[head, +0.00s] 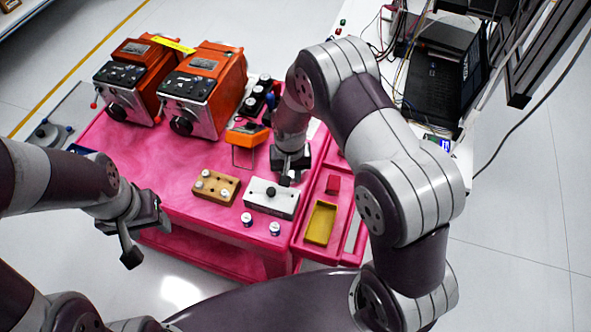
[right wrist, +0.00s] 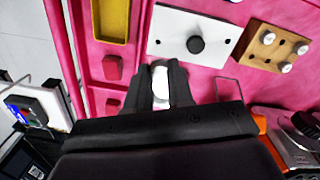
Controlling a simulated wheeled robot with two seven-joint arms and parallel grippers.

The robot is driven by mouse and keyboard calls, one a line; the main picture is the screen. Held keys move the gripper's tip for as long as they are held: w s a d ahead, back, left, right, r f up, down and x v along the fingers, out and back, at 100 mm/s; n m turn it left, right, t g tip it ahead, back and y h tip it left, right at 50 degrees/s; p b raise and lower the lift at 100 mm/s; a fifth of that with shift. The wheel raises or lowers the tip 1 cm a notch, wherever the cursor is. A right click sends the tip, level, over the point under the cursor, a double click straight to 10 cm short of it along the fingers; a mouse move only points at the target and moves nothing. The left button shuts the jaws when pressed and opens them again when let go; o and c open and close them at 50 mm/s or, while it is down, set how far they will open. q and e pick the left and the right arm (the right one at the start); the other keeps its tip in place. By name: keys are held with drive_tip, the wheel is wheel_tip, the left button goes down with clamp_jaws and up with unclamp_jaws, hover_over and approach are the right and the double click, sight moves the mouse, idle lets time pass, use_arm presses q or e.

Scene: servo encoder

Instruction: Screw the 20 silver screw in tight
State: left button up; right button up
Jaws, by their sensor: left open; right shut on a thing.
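My right gripper (head: 290,172) is shut on a silver-white screw (right wrist: 160,82), mostly hidden between the fingers. In the head view it is at the back right edge of a white block (head: 262,206) with a black knob (head: 271,192). In the right wrist view the screw is just beside the white block (right wrist: 172,38); I cannot tell whether it sits in a hole. A wooden block (head: 229,193) left of it carries several silver screws. Two more silver pieces (head: 247,219) (head: 274,228) stand in front of the white block. My left gripper (head: 143,233) is open and empty off the table's left front.
The pink table (head: 160,165) holds two orange machines (head: 205,85) at the back and an orange stand (head: 247,135). A pink tray on the right holds a yellow bin (head: 320,222) and a red block (head: 333,184). The table's left middle is clear.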

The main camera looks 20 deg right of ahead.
drive_tip(key=shift+w+a+f, duration=0.15)
drive_tip(key=shift+f, duration=0.4)
drive_tip(key=shift+f+b, duration=0.25)
drive_tip(key=shift+b, duration=0.2)
drive_tip(key=shift+s+d+f+b, duration=0.4)
drive_tip(key=shift+d+f+b, duration=0.05)
drive_tip(key=shift+f+b, duration=0.05)
drive_tip(key=shift+f, duration=0.25)
drive_tip(key=shift+w+a+f+b, duration=0.1)
drive_tip(key=shift+a+f+b, duration=0.05)
drive_tip(key=shift+f+b, duration=0.35)
drive_tip(key=shift+w+a+f+b, duration=0.1)
drive_tip(key=shift+f+b, duration=0.3)
drive_tip(key=shift+f, duration=0.05)
drive_tip(key=shift+s+d+f+b, duration=0.1)
drive_tip(key=shift+f+b, duration=0.4)
drive_tip(key=shift+f, duration=0.05)
drive_tip(key=shift+r, duration=0.1)
